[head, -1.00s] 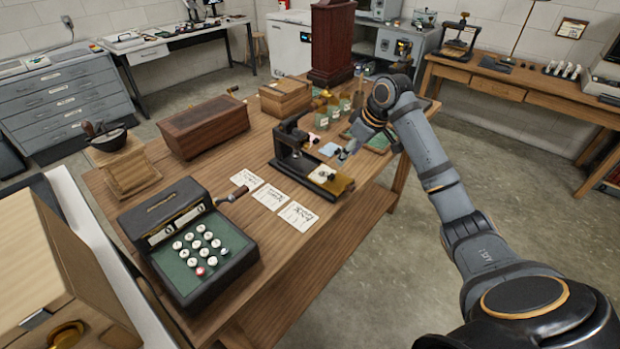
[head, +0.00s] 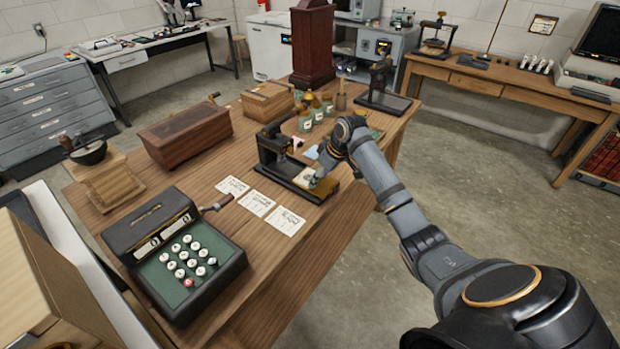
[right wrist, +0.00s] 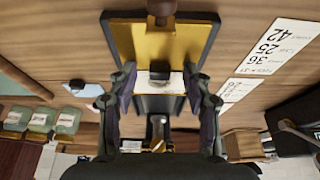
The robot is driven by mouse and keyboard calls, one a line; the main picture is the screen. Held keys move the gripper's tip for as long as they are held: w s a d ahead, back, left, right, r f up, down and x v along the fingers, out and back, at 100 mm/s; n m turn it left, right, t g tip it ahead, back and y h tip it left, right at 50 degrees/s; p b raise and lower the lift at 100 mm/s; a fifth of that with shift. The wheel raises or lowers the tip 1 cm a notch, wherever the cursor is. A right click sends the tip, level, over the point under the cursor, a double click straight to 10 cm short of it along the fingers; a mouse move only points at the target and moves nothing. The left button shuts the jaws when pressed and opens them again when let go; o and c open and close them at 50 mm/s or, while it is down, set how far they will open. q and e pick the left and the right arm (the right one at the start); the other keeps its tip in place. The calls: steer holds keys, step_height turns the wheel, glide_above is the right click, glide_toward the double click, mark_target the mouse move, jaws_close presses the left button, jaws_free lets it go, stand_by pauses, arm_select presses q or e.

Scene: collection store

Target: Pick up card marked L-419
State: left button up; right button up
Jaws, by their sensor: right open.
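A pale card (head: 304,178) lies on the bed of a small black-and-brass press (head: 318,194); its marking is too small to read. In the right wrist view a pale strip of it (right wrist: 176,84) shows between my fingers, partly hidden by a dark knob. My right gripper (right wrist: 160,84) is open and empty, its fingers on either side of the strip, over the press bed. In the head view the right gripper (head: 319,184) is at the press's right side. I cannot make out L-419 on any card. My left gripper is not in view.
Three white written cards (head: 257,203) lie in a row left of the press. A light blue piece (head: 311,152) lies behind it. A keyed register (head: 178,252), a wooden box (head: 187,135) and several green-labelled jars (head: 306,122) stand on the wooden table.

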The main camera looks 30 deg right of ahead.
steer(key=c, duration=1)
steer(key=shift+o, duration=0.2)
steer(key=shift+r, duration=0.1)
steer(key=shift+r, duration=0.6)
steer(key=s+a+r+b, duration=0.3)
steer(key=s+r+b, duration=0.1)
steer(key=s+r, duration=0.7)
steer(key=s, duration=0.2)
steer(key=shift+s+a+r, duration=0.3)
steer(key=shift+s+r, duration=0.05)
steer(key=shift+r, duration=0.05)
